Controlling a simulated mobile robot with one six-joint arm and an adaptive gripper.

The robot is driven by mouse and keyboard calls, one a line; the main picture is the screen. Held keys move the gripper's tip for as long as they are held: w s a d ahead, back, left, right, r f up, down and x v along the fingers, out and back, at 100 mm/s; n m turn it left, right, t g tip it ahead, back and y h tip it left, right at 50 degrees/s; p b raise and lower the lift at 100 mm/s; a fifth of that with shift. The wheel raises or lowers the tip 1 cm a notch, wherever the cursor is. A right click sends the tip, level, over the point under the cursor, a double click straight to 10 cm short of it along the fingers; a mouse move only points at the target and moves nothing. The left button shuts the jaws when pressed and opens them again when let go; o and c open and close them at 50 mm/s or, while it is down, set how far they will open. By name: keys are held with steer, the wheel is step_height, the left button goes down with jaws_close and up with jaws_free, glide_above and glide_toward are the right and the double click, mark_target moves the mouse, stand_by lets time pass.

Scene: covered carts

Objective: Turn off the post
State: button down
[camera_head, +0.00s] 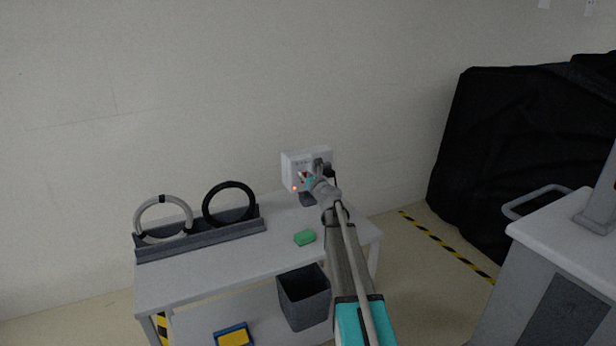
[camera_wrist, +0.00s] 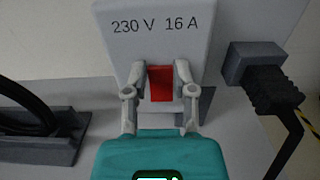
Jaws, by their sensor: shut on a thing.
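The post is a light grey box (camera_head: 291,168) standing at the back right of the table, marked "230 V 16 A" on its face (camera_wrist: 155,42) in the wrist view. A small orange-red light (camera_head: 294,188) shows at its lower left. A red switch (camera_wrist: 161,84) is on its front. My gripper (camera_wrist: 160,72) is shut on the red switch, one finger on each side of it. In the head view my gripper (camera_head: 307,178) is in front of the post and covers part of its face. A black plug (camera_wrist: 262,80) with a cable is at the post's right side.
The table (camera_head: 190,285) carries a grey rack (camera_head: 200,238) with a grey ring (camera_head: 140,214) and a black ring (camera_head: 206,204), and a green block (camera_head: 305,237). A dark bin (camera_head: 304,300) is at the table's front. A black-covered cart (camera_head: 500,130) stands at right.

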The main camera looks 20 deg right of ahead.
steer(key=shift+s+a+f+t+b, duration=0.1)
steer(key=shift+f+t+b, duration=0.2)
steer(key=shift+t+b, duration=1.05)
steer(key=shift+s+f+t+b, duration=0.1)
steer(key=shift+f+t+b, duration=0.3)
steer(key=shift+b, duration=1.6)
steer(key=shift+s+r+t+b, duration=0.1)
steer(key=shift+r+t+b, duration=0.15)
steer(key=shift+t+b, duration=0.15)
steer(key=shift+c, duration=2.2)
jaws_free()
steer(key=shift+s, duration=0.1)
